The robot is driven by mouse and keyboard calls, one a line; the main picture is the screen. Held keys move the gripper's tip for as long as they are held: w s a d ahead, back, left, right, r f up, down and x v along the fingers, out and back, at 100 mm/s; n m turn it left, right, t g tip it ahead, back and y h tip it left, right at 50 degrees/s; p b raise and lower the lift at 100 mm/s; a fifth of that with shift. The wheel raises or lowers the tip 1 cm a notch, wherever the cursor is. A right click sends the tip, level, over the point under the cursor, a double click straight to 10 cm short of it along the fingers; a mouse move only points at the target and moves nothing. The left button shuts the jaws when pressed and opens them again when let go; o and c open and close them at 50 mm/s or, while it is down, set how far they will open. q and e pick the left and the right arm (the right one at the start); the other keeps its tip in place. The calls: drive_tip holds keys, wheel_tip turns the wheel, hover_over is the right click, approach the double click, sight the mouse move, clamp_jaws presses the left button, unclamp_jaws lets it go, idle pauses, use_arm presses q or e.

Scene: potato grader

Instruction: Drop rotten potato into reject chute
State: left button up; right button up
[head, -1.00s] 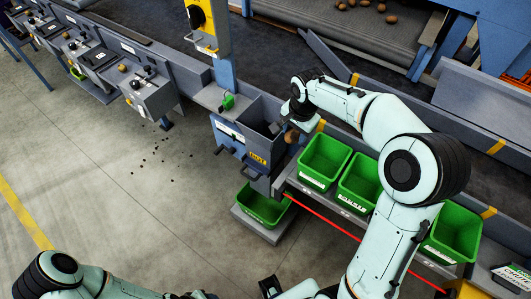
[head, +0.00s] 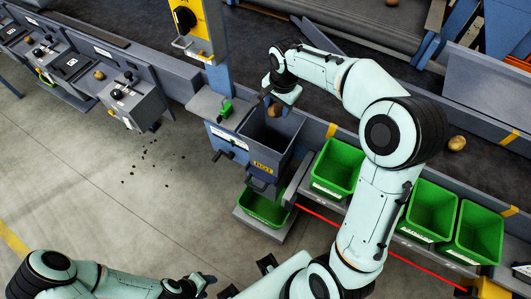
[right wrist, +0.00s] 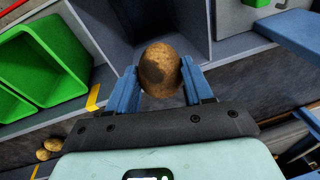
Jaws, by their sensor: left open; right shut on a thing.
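The rotten potato (right wrist: 160,70) is brown with a large dark patch. My right gripper (right wrist: 160,82) is shut on it, one blue finger on each side. In the head view the potato (head: 273,110) shows below my right gripper (head: 280,100), at the back edge of the reject chute (head: 254,151). The chute is a grey open-topped box with a yellow label. In the right wrist view the dark chute opening (right wrist: 138,25) lies just beyond the potato. My left gripper (head: 195,284) is open and low at the bottom of the head view, away from the chute.
Green bins (head: 335,166) stand in a row right of the chute, and another green bin (head: 264,207) sits below it. A yellow switch box (head: 190,25) on a post stands behind left. Loose potatoes (head: 457,143) lie on the dark belt. Dark bits lie on the floor.

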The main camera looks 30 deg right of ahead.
use_arm(q)
drive_tip(key=s+f+b, duration=0.1)
drive_tip(key=f, duration=0.1)
drive_tip(key=s+f+b, duration=0.2)
use_arm(e)
drive_tip(key=f, duration=0.5)
drive_tip(key=shift+s+f, duration=0.35)
drive_tip(key=shift+w, duration=0.1)
drive_tip(key=o, duration=1.2)
drive_tip(key=shift+c, duration=0.2)
drive_tip(key=shift+r, duration=0.15)
use_arm(q)
drive_tip(key=shift+w+r+p, duration=0.5)
drive_tip(key=shift+r+p, duration=0.2)
drive_tip(key=shift+r, duration=0.15)
use_arm(e)
wheel_tip(320, 180, up, 13)
drive_tip(key=s, duration=0.2)
drive_tip(key=shift+s+a, duration=0.15)
drive_tip(key=shift+a, duration=0.15)
